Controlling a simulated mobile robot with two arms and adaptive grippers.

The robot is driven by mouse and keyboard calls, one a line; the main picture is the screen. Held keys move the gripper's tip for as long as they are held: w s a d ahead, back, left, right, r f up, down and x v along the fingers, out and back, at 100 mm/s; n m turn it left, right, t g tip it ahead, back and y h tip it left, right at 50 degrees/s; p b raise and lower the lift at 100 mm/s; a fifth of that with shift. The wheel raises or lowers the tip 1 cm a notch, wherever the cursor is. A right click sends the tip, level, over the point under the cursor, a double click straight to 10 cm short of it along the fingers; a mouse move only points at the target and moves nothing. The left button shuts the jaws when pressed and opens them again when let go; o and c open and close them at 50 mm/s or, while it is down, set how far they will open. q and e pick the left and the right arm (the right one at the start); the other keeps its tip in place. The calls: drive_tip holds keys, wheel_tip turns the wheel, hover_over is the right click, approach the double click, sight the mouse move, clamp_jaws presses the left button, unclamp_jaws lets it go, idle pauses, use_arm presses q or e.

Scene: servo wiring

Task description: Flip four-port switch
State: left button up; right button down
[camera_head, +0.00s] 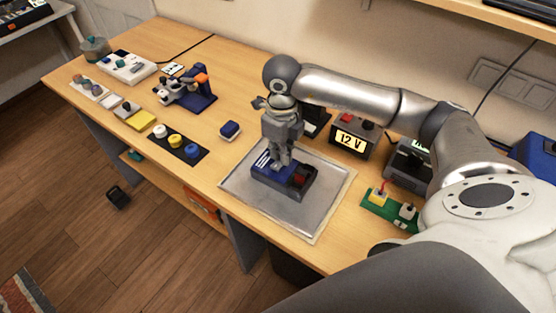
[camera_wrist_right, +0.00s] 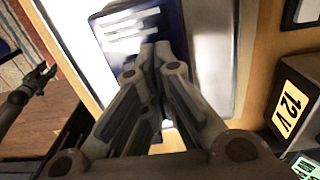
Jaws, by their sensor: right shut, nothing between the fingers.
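A dark blue box with white stripes and a red rocker (camera_head: 300,179), apparently the four-port switch (camera_head: 265,164), lies on a metal tray (camera_head: 245,195). My right gripper (camera_head: 279,162) points down over the box, beside the red rocker. It is shut and empty. In the right wrist view the closed fingertips (camera_wrist_right: 155,50) are in front of the box's blue striped face (camera_wrist_right: 128,25); the fingers hide its lower part, and I cannot tell whether they touch it. A small dark claw, likely my left gripper (camera_wrist_right: 46,74), shows at the left of the wrist view; its opening is unclear.
A 12 V supply (camera_head: 350,140) stands behind the tray, and a green board (camera_head: 388,210) with yellow and white parts lies to its right. A small blue block (camera_head: 230,130) and a black strip with round knobs (camera_head: 178,147) lie left. Bare wood surrounds the blue block.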

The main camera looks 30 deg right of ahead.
drive_tip(key=shift+r+p, duration=1.95)
drive_tip(key=shift+r, duration=1.55)
